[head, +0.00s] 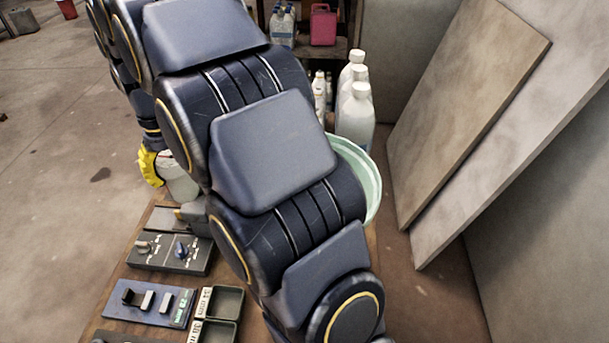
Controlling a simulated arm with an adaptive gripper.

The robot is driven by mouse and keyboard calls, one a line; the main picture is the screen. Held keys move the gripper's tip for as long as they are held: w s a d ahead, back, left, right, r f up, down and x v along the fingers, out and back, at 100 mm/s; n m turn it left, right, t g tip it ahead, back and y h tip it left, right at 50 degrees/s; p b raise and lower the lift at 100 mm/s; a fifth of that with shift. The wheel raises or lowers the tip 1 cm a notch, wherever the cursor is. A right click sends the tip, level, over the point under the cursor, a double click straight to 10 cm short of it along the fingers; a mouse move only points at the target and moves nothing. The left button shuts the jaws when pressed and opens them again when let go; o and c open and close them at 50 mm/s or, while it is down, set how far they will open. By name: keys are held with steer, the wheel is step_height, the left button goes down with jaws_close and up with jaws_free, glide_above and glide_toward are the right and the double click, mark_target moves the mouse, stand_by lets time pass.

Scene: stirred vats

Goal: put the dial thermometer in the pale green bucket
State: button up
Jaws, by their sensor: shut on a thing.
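My gripper (152,168), yellow at the end of my arm, is at the left, beyond the near part of my arm. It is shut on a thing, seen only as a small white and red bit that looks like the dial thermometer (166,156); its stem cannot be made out. The pale green bucket (371,180) is right of centre; only its right rim and side show, and my arm hides the rest. My gripper is well to the left of the bucket, apart from it.
A whitish rounded container (182,183) is beside my gripper, partly hidden. White bottles (356,112) stand behind the bucket. A grey control box (170,254), a blue switch panel (150,303) and dark trays (222,303) cover the table's left. Large boards (470,110) lean at the right.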

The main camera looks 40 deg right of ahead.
steer(key=d+r+m, duration=0.4)
steer(key=d+r, duration=0.2)
steer(key=d, duration=0.2)
steer(key=s+d+f+m, duration=0.3)
steer(key=d+f+m, duration=0.15)
steer(key=d, duration=0.45)
steer(key=shift+s+d+f+m, duration=0.6)
steer(key=shift+s+d+f, duration=0.15)
steer(key=shift+f, duration=3.6)
steer(key=shift+s+d+f+m, duration=0.55)
steer(key=shift+s+d+f, duration=0.2)
steer(key=shift+f, duration=3.65)
steer(key=shift+s+d+f+m, duration=0.65)
steer(key=shift+s+f, duration=0.15)
steer(key=shift+f, duration=3.55)
steer(key=shift+f, duration=0.15)
steer(key=o, duration=1)
